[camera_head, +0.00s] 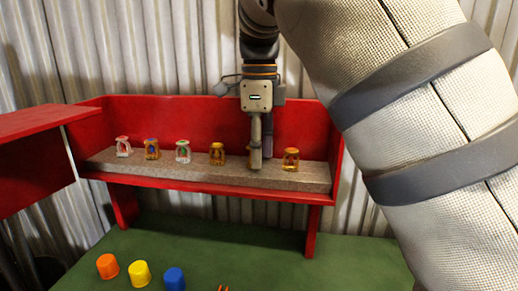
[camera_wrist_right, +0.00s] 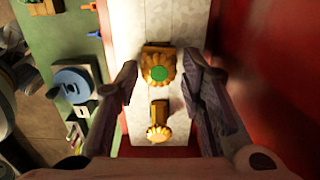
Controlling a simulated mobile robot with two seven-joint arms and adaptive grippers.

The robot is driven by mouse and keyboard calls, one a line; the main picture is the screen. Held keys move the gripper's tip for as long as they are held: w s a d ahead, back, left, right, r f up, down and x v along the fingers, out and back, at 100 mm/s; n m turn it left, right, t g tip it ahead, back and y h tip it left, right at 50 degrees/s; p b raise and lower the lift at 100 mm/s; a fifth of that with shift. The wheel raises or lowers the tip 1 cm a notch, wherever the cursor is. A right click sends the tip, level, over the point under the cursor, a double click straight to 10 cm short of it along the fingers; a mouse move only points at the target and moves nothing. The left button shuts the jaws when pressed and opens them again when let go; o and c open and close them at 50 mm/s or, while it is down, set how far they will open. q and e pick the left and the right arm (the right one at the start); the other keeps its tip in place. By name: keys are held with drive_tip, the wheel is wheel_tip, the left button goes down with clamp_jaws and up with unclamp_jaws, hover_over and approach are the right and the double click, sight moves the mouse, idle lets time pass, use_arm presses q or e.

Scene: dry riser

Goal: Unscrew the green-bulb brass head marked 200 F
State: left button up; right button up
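The green-bulb brass head (camera_wrist_right: 158,66) stands on the pale shelf, seen from above in the right wrist view. My right gripper (camera_wrist_right: 160,84) is open, with one finger on each side of it and visible gaps between. In the head view my right gripper (camera_head: 261,158) points down over the shelf and mostly hides a brass head behind its fingers. Another brass head (camera_wrist_right: 158,132) stands next to the green-bulb one; it appears to be the one at the right end of the row (camera_head: 291,158). No 200 F marking is readable. My left gripper is out of view.
Other heads stand to the left: a brass one (camera_head: 217,153), a white green-bulb one (camera_head: 183,152), a blue-bulb brass one (camera_head: 152,149) and a white-and-red one (camera_head: 123,147). A red back wall (camera_head: 190,118) rises behind. Orange (camera_head: 107,266), yellow (camera_head: 139,273) and blue (camera_head: 174,279) caps lie below.

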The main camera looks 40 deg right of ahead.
clamp_jaws()
drive_tip(key=n, duration=0.4)
drive_tip(key=shift+w+d+n, duration=0.1)
drive_tip(key=shift+w+n, duration=0.05)
drive_tip(key=shift+n, duration=0.85)
